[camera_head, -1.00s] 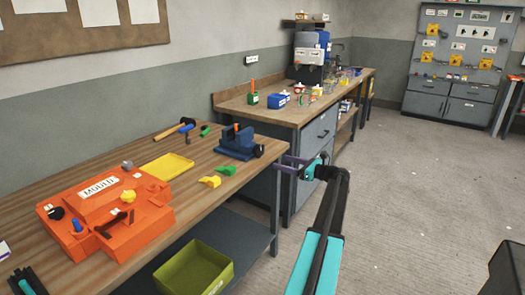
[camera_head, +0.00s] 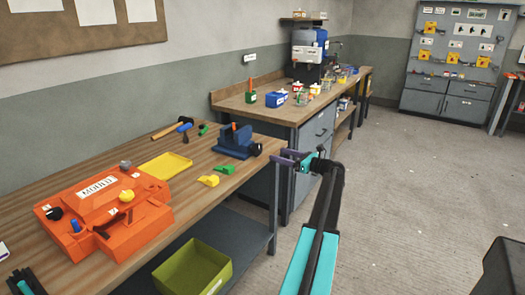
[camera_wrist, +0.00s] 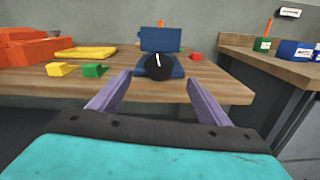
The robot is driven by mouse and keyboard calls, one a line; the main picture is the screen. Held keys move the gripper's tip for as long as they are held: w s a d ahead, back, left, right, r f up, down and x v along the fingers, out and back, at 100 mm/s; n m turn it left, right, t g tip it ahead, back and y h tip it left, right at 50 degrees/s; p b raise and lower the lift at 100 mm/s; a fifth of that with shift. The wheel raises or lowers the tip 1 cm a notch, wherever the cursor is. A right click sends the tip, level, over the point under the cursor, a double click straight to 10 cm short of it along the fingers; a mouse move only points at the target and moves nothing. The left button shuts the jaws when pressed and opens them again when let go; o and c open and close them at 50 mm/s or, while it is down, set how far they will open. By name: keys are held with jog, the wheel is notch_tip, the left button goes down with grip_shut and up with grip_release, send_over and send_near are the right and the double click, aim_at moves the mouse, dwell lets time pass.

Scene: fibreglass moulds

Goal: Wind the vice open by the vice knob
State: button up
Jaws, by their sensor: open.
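The blue vice (camera_head: 235,142) stands at the right end of the wooden workbench. Its black round vice knob (camera_head: 256,149) faces right, toward my gripper. My gripper (camera_head: 280,157) is open and empty, just off the bench's right end, a short gap from the knob. In the wrist view the knob (camera_wrist: 159,66) shows a white mark and sits ahead, between and beyond the two purple fingers of my gripper (camera_wrist: 155,92). The vice (camera_wrist: 161,40) stands behind the knob, partly hidden by it.
An orange mould (camera_head: 105,212), a yellow tray (camera_head: 166,165), yellow (camera_head: 209,180) and green (camera_head: 225,169) blocks and a hammer (camera_head: 172,128) lie on the bench (camera_head: 60,172). A green bin (camera_head: 192,270) sits below. A second bench (camera_head: 290,115) stands behind.

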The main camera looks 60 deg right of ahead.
aim_at(259, 149)
jog(key=w, duration=1)
jog(key=shift+w+p, duration=0.15)
jog(key=shift+p, duration=0.25)
jog(key=shift+f, duration=0.1)
jog(key=c, duration=1.1)
